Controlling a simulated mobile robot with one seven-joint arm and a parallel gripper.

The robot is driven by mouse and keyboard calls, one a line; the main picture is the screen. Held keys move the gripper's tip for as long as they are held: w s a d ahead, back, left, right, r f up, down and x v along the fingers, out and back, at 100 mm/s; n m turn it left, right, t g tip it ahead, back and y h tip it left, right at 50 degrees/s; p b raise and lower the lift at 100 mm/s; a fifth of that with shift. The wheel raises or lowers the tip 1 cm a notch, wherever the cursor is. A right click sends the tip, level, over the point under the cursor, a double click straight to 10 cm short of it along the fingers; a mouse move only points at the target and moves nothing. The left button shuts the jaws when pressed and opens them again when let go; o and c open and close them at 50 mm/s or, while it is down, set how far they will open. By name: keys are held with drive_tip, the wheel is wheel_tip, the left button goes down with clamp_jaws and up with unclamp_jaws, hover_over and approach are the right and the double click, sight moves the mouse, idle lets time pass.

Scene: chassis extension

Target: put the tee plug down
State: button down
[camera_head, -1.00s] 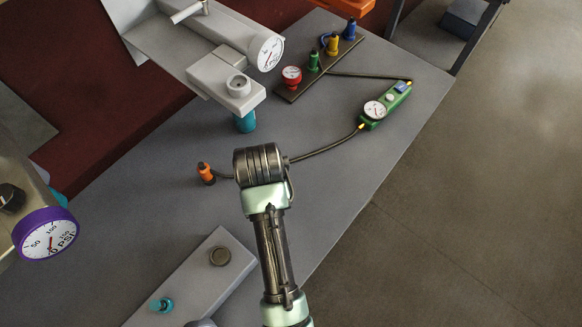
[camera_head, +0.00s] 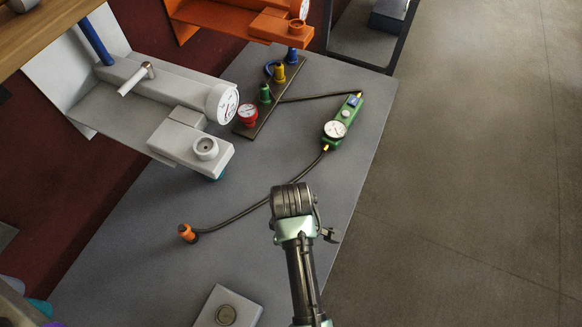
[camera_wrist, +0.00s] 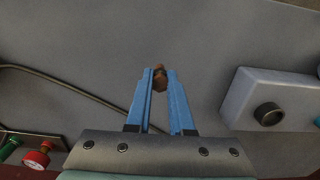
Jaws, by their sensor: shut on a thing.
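The tee plug (camera_wrist: 160,84), a small brownish piece, sits between the fingertips of my gripper (camera_wrist: 160,73) in the wrist view. The two blue fingers are closed on it from both sides. Grey table shows behind it; I cannot tell how far it is above the surface. In the head view my arm's dark wrist reaches over the table near its right edge, and it hides the fingers and the plug.
A hose with an orange end plug (camera_head: 187,233) lies left of my arm. A green gauge box (camera_head: 342,122) and a strip with coloured knobs (camera_head: 265,106) lie farther back. A white unit (camera_head: 190,147) and a pale block (camera_wrist: 282,97) flank bare grey table (camera_head: 130,255).

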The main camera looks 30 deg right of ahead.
drive_tip(key=shift+f, duration=2.25)
drive_tip(key=shift+f, duration=0.3)
drive_tip(key=c, duration=0.8)
unclamp_jaws()
drive_tip(key=shift+r, duration=0.1)
wheel_tip(320, 180, up, 12)
drive_tip(key=shift+r, duration=0.25)
